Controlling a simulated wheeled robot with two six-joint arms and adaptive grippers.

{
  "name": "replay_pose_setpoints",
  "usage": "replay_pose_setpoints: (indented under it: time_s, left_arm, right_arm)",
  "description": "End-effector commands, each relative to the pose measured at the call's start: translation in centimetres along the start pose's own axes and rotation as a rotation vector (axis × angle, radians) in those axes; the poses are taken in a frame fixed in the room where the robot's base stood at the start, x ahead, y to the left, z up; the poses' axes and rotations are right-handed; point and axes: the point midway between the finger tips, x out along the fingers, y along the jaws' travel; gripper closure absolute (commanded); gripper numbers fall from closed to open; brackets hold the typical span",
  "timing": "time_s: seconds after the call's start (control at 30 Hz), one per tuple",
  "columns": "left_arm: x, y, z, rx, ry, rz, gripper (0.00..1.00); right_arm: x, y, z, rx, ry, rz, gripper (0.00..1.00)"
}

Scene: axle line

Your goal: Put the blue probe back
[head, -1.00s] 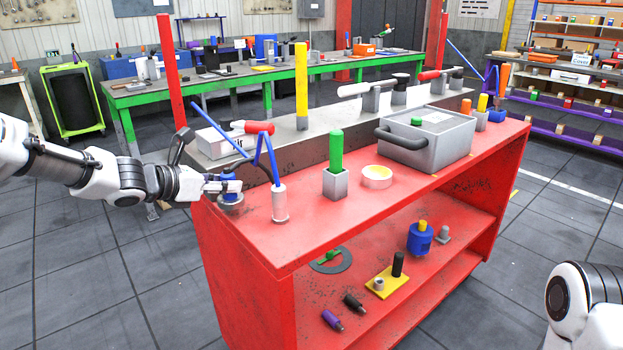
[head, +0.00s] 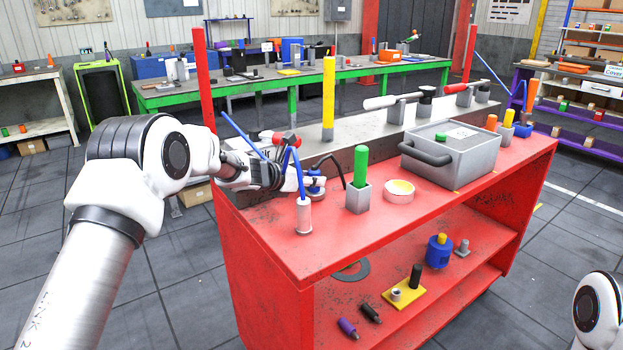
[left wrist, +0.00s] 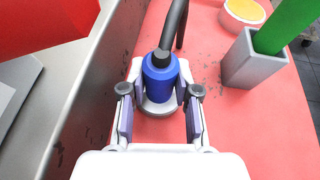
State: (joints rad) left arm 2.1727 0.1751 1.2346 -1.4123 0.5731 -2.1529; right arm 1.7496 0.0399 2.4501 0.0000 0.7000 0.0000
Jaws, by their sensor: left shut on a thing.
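The blue probe (head: 316,183) is a short blue cylinder with a black top, a black cable and a round grey base. My left gripper (head: 304,180) is shut on it, over the left part of the red bench top (head: 262,252). In the left wrist view the probe (left wrist: 160,78) stands upright between the two fingers (left wrist: 160,95). I cannot tell whether its base touches the bench top. My right gripper is out of view.
A white cylinder with a bent blue rod (head: 303,215) stands close in front of the probe. A grey block with a green rod (head: 358,198) and a white ring with yellow inside (head: 398,191) stand to the right. A grey ledge (head: 340,147) runs behind.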

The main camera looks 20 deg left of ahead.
Motion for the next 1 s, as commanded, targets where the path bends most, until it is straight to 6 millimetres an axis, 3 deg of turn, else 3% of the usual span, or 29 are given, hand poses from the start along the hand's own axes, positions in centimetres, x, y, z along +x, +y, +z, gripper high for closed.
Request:
replay_pose_setpoints:
  time_s: [0.33, 0.37, 0.4, 0.43, 0.8, 1.0]
  left_arm:
    - [0.2, 0.1, -0.6, 0.001, -0.003, 0.001, 1.00]
    - [0.2, 0.1, -0.6, 0.001, -0.002, 0.001, 0.62]
    - [0.1, 0.1, -0.5, 0.001, -0.002, 0.001, 0.48]
    - [0.1, 0.1, -0.5, 0.001, -0.002, 0.001, 0.44]
    - [-0.3, 0.1, -0.2, 0.000, -0.002, 0.002, 0.44]
    - [-4.4, 0.2, -0.3, -0.003, -0.004, 0.003, 0.44]
  right_arm:
    - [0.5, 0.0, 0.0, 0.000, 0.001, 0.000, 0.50]
    - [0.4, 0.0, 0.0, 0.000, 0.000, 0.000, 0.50]
    - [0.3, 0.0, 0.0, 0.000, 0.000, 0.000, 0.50]
    - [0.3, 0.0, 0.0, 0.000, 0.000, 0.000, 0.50]
    - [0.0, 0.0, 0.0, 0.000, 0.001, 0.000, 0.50]
    - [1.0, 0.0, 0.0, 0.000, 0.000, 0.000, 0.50]
